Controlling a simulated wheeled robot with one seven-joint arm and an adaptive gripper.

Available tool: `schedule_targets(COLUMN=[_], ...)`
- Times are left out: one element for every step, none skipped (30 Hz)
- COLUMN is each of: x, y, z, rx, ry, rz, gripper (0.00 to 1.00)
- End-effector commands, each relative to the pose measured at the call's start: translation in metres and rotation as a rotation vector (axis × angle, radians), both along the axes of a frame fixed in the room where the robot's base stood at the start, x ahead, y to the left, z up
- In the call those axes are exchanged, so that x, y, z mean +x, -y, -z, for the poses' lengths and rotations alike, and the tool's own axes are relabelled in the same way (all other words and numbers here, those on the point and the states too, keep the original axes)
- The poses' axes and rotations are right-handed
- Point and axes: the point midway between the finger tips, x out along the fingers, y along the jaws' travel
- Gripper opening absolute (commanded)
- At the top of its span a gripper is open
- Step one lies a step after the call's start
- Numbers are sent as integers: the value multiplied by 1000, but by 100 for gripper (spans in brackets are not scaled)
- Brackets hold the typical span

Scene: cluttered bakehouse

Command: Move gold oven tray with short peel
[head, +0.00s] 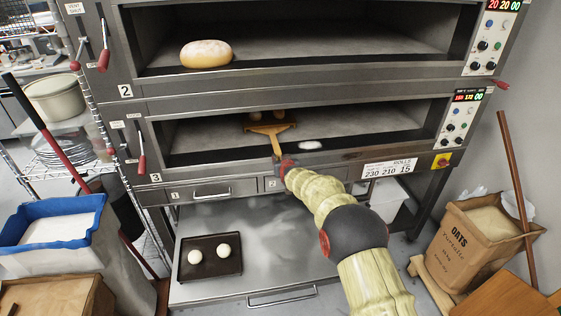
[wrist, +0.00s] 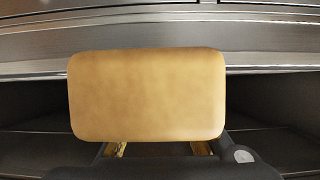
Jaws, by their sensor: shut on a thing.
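The short peel (head: 268,129) is golden-orange, with a wide flat head and a narrow handle. Its head is inside the lower oven chamber, and the handle comes out over the front sill. My gripper (head: 281,161) is shut on the handle, just in front of the oven. In the wrist view a tan rounded block (wrist: 146,95), seemingly the end of the handle, fills the middle and hides the fingertips and most of what lies beyond. Two brownish round pieces (head: 279,114) sit just behind the peel head. I cannot tell a separate gold tray from the peel there.
The oven's upper chamber holds a large loaf (head: 206,54). A pale flat piece (head: 310,145) lies right of the peel. A dark tray (head: 211,274) with two white balls rests on the metal shelf below. A blue-lined bin (head: 55,230) and an oats sack (head: 468,243) flank the oven.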

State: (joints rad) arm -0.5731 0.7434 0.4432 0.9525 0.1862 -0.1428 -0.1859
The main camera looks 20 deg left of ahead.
Motion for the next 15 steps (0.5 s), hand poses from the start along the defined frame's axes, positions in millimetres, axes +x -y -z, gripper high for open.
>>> schedule_targets(x=[1, 1, 1, 1, 1, 1, 1, 1, 1, 1, 1, 1, 1, 1, 1], y=[0, 0, 0, 0, 0, 0, 0, 0, -1, -1, -1, -1, -1, -1, -1], z=[-5, -6, -7, -8, -9, -10, -11, -11, -11, -12, -12, -12, -13, -13, -14], rx=[3, 3, 3, 3, 3, 3, 3, 3, 4, 4, 4, 4, 5, 6, 7], ry=[4, 4, 4, 4, 4, 5, 5, 5, 6, 6, 7, 8, 10, 10, 12], rz=[0, 0, 0, 0, 0, 0, 0, 0, 0, 0, 0, 1, 1, 1, 1], gripper=[0, 0, 0, 0, 0, 0, 0, 0, 0, 0, 0, 0, 0, 0, 0])
